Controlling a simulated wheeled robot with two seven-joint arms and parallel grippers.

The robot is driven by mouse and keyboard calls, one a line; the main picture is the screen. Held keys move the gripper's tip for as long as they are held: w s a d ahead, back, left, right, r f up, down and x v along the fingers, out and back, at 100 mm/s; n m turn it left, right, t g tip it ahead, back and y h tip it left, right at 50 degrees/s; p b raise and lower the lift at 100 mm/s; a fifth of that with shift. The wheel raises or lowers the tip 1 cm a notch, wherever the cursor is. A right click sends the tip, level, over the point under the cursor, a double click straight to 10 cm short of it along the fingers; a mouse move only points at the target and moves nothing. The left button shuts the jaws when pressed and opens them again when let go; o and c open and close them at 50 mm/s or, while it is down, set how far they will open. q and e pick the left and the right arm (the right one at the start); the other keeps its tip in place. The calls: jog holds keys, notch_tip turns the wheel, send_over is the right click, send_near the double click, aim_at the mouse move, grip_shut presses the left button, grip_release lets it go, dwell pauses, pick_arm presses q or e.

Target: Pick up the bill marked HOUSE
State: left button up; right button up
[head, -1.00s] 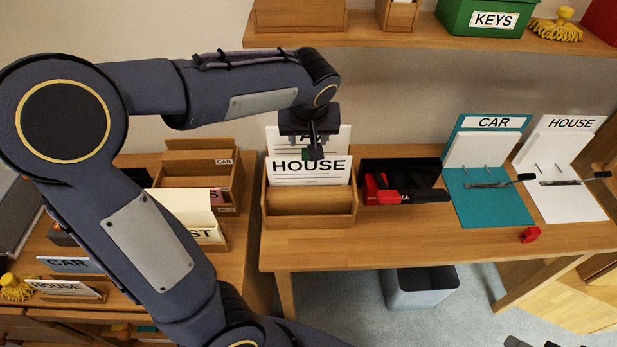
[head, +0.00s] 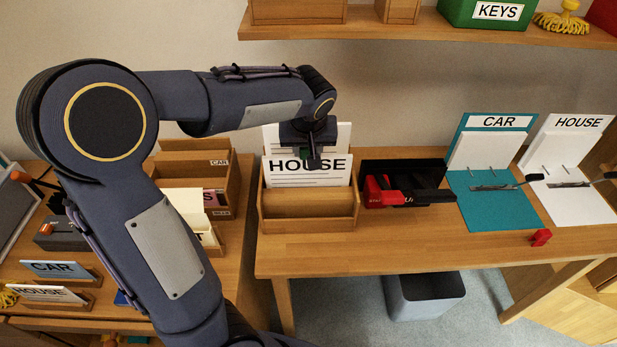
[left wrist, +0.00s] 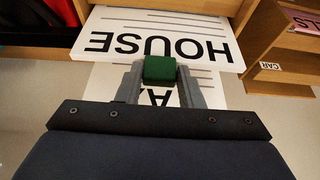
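The bill marked HOUSE (head: 285,172) is a white sheet with black letters and grey lines. It stands upright in a wooden holder (head: 308,222) on the bench. A second white bill (head: 278,133) stands behind it, its heading mostly hidden. My left gripper (head: 314,160) hangs at the top edge of the HOUSE bill, in front of part of it. In the left wrist view, the HOUSE bill (left wrist: 215,28) shows upside down, and a green block at the gripper's fingertips (left wrist: 160,70) overlaps its top edge. Whether the fingers grip the bill is unclear. My right gripper is out of view.
A black tray with red items (head: 378,190) stands right of the holder. A teal CAR board (head: 500,208) and a white HOUSE board (head: 585,205) are farther right. Wooden boxes (head: 225,190) stand left, and a shelf (head: 420,28) runs above. CAR (head: 55,269) and HOUSE (head: 45,293) cards stand lower left.

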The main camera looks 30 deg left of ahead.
pick_arm(q)
grip_shut()
jog(key=shift+r, duration=0.2)
jog(key=shift+r+p, duration=1.05)
jog(key=shift+r, duration=0.4)
notch_tip(320, 180, up, 8)
jog(key=p, duration=0.6)
dwell(0.5)
